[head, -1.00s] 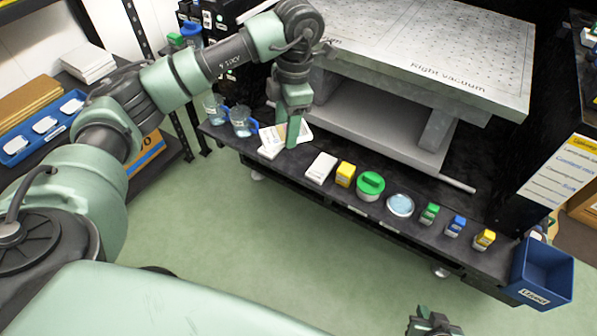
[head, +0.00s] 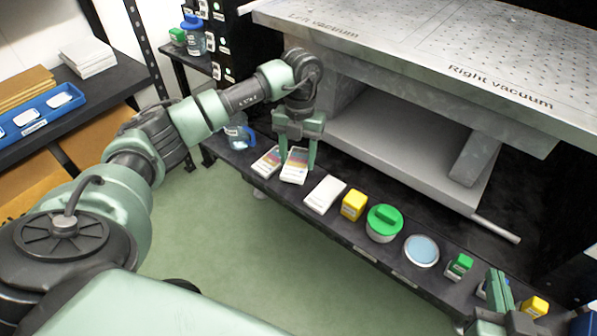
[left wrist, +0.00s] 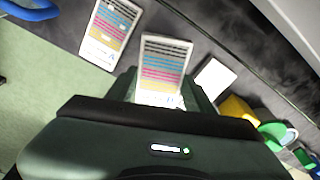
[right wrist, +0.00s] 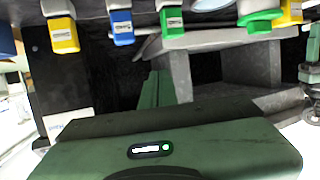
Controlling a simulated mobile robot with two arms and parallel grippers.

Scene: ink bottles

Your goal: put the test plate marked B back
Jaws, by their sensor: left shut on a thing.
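Two printed test plates with coloured stripes are at the left part of the black shelf. My left gripper (head: 298,163) points down, its fingers closed on the side edges of the right-hand test plate (head: 295,172), which also shows in the left wrist view (left wrist: 163,62). I cannot tell if this plate touches the shelf. The other test plate (head: 267,162) lies just left of it, apart, and also shows in the left wrist view (left wrist: 111,32). I cannot read the letter on either plate for certain. My right gripper (head: 500,285) is shut and empty at the lower right.
Along the black shelf, rightward, are a white stack (head: 324,194), a yellow bottle (head: 353,205), a green-lidded jar (head: 383,223), a round dish (head: 421,251) and small bottles. A clear jug (head: 238,133) stands left. The metal vacuum table (head: 440,75) overhangs behind.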

